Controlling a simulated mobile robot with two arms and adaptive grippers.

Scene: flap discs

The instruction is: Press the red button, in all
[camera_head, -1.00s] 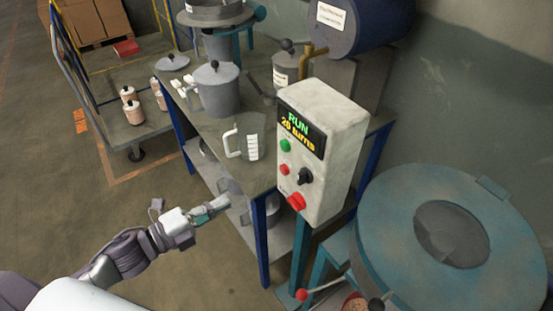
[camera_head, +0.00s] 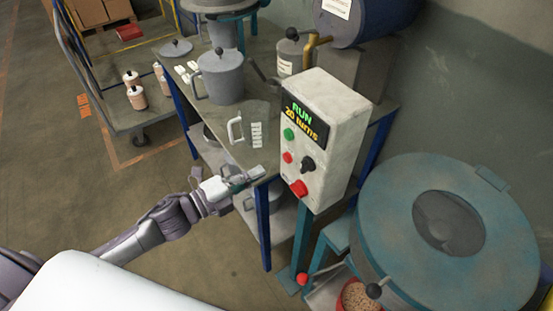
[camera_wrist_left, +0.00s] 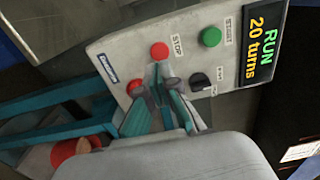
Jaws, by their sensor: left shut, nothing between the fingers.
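The pale control box (camera_head: 334,145) has a lit display (camera_head: 303,122) reading "RUN 20 turns". Its small red button (camera_head: 287,157), labelled STOP, also shows in the left wrist view (camera_wrist_left: 159,50). Beside it is the green START button (camera_wrist_left: 210,37). Below are a black knob (camera_wrist_left: 200,82) and a larger red button (camera_wrist_left: 135,87), partly covered by my fingers in the wrist view. My left gripper (camera_head: 255,174) is shut and empty, pointing at the box. In the wrist view its fingertips (camera_wrist_left: 159,76) appear just below the STOP button. A gap shows in the head view. My right gripper is out of view.
A red-knobbed lever (camera_head: 303,279) is below.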

